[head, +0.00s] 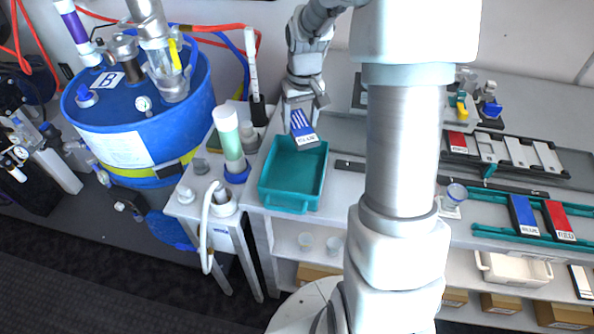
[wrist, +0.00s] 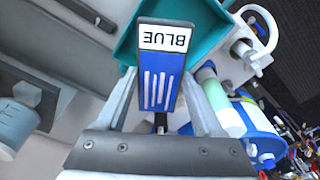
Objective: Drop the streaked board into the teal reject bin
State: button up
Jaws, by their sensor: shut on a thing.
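The streaked board (head: 303,128) is blue with white streaks and a white end label reading BLUE. In the wrist view the board (wrist: 158,85) lies between the two fingers, label end outward. My gripper (head: 297,106) is shut on it and holds it over the far part of the teal reject bin (head: 290,202). The bin shows as an open tray, and its visible floor looks empty. In the wrist view the bin (wrist: 205,50) lies behind and around the board's label end. I cannot tell the exact height of the board above the bin.
A side stand left of the bin carries a green-filled cylinder (head: 229,140) and a white hose (head: 207,225). A large blue drum (head: 140,105) stands further left. Another blue board (head: 524,215) and a red board (head: 560,220) lie on teal rails at the right. My arm blocks the middle.

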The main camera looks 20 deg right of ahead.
notch_tip(320, 180, down, 5)
jog(key=b, duration=0.3)
jog(key=o, duration=1.4)
jog(key=r, duration=0.5)
jog(key=s+r, duration=0.1)
jog(key=r, duration=0.5)
jog(key=s+r, duration=0.1)
jog(key=r, duration=0.5)
jog(key=shift+r, duration=0.15)
jog(key=shift+a, duration=0.1)
jog(key=s+a+t, duration=0.1)
jog(key=s+a, duration=0.2)
jog(key=s, duration=0.4)
jog(key=s+a+t, duration=0.1)
jog(key=s+a, duration=0.2)
jog(key=s, duration=0.4)
jog(key=s+a+t, duration=0.2)
jog(key=s+a, duration=0.1)
jog(key=s, duration=0.4)
jog(key=shift+a+r+n, duration=0.25)
jog(key=shift+n, duration=0.05)
